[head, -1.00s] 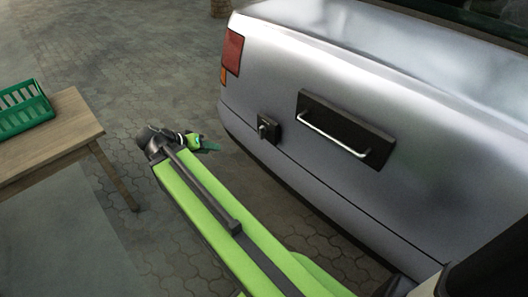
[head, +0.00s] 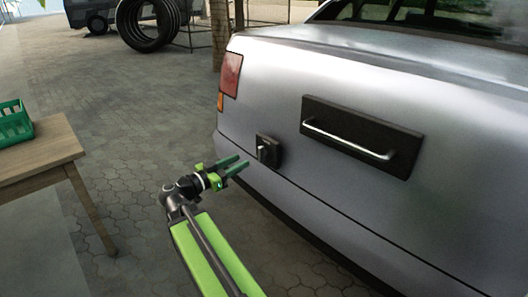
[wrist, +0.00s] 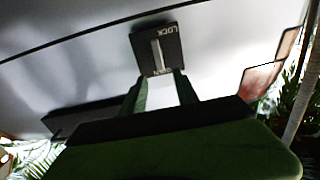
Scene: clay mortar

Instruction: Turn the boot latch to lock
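The boot latch (head: 262,148) is a small dark square plate with a short metallic lever, on the silver car's rear. In the wrist view the latch plate (wrist: 174,48) carries the word LOCK, upside down, near its far edge. A second label near the fingers is partly hidden. The pale lever lies between the two labels, its end towards the second label. My gripper (head: 236,167) points at the latch from the left in the head view. Its two green fingers are apart in the wrist view (wrist: 160,76), with the plate just beyond their tips.
A long dark plate with a metal handle bar (head: 350,139) is right of the latch. A tail light (head: 231,74) is above left. A wooden table (head: 45,160) with a green crate (head: 14,125) stands at the left. Paved ground between is clear.

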